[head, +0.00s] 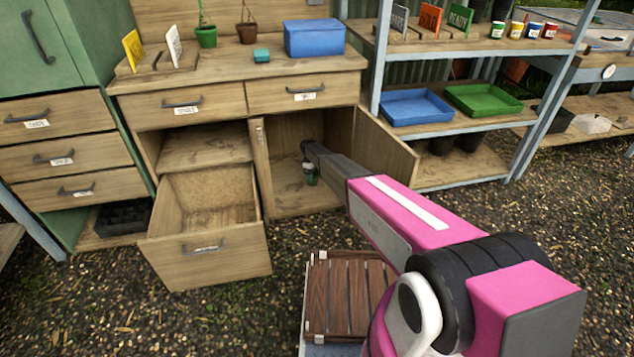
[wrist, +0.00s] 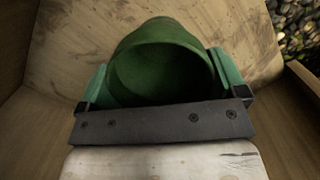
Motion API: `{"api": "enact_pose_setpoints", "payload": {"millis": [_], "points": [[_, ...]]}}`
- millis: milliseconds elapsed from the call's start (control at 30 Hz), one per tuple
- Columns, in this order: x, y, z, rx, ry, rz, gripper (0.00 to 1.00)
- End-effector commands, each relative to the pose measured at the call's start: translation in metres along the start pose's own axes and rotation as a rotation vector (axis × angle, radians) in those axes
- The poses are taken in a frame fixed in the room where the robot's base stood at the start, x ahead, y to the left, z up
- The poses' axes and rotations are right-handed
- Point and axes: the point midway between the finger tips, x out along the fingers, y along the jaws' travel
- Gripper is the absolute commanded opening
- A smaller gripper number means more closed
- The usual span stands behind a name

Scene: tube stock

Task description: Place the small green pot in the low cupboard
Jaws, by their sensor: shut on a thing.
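The small green pot (wrist: 165,65) is between the fingers of my gripper (wrist: 168,90) in the wrist view, with its open mouth facing the camera. In the head view the pot (head: 311,178) shows inside the low cupboard (head: 285,207), near its floor, beside the end of my arm. My gripper (head: 308,165) is shut on the pot. The cupboard door (head: 388,152) stands open to the right. Whether the pot touches the cupboard floor I cannot tell.
A deep drawer (head: 205,250) is pulled out left of the cupboard. A slatted wooden crate (head: 345,290) lies in front.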

Motion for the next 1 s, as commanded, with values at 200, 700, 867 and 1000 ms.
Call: {"api": "enact_pose_setpoints", "payload": {"millis": [200, 700, 867, 1000], "points": [[0.021, 0.009, 0.025, 0.000, 0.000, 0.000, 0.67], [0.061, 0.009, 0.021, 0.000, 0.000, 0.001, 0.67], [0.061, 0.009, 0.020, 0.000, 0.000, 0.000, 0.67], [0.063, 0.009, 0.020, 0.000, 0.000, 0.000, 1.00]]}}
